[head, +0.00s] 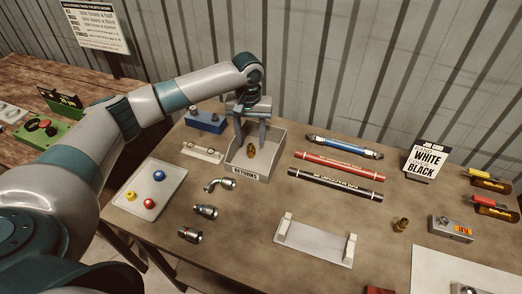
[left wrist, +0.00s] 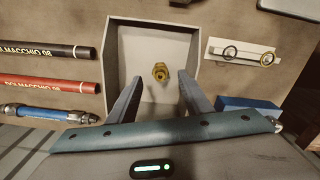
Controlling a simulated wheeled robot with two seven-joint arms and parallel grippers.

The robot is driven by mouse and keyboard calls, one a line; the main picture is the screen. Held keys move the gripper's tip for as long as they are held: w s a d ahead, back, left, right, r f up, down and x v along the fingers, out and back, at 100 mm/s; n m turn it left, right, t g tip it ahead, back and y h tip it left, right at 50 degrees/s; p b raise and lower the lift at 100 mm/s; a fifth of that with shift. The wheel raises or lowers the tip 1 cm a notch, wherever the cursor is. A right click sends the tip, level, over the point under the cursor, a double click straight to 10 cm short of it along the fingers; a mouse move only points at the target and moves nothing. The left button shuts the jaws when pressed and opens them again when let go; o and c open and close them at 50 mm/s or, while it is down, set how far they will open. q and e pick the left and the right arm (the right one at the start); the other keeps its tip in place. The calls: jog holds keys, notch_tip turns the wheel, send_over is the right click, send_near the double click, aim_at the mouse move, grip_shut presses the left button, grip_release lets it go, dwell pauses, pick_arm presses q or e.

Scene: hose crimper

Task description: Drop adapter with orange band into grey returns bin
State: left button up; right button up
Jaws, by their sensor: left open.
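The grey returns bin (head: 240,172) stands on the table, marked RETURNS on its front; it also shows in the left wrist view (left wrist: 124,52). A brass adapter (head: 250,151) is inside its walls and shows near the middle of the bin in the left wrist view (left wrist: 160,72). I cannot make out an orange band on it, nor tell whether it rests on the bin floor. My left gripper (head: 251,136) is open above the bin, its fingers pointing down and apart from the adapter; the fingers also show in the left wrist view (left wrist: 159,82). My right gripper is out of view.
Hoses, blue (head: 343,147), red (head: 336,162) and black (head: 335,184), lie right of the bin. Metal fittings (head: 206,211) and a tray of coloured caps (head: 140,197) lie nearer. Another brass fitting (head: 400,224) is at right. A blue block (head: 205,122) stands behind left.

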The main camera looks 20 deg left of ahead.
pick_arm(q)
notch_tip(320, 180, up, 16)
jog(key=b, duration=0.3)
jog(key=shift+b, duration=0.4)
jog(key=shift+r, duration=0.1)
dwell(0.5)
